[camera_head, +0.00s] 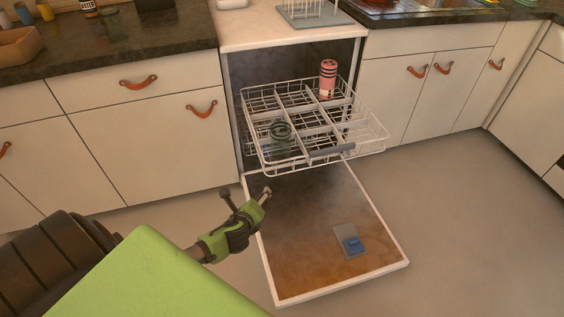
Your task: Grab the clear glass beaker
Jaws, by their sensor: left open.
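A see-through, greenish glass vessel (281,138), which looks like the clear glass beaker, stands in the left front part of the white wire dishwasher rack (372,138). Rack wires cross in front of its lower part. My left gripper (246,193) is open and empty. In the picture it is below and to the left of the vessel, over the left edge of the lowered dishwasher door, apart from the rack. My right gripper is not in view.
A pink, dark-banded cylinder (327,80) stands at the rack's back right. The open dishwasher door (310,245) lies low in front, with a blue item (352,244) on it. Cabinets with leather pulls (202,108) flank the dishwasher. The floor at right is clear.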

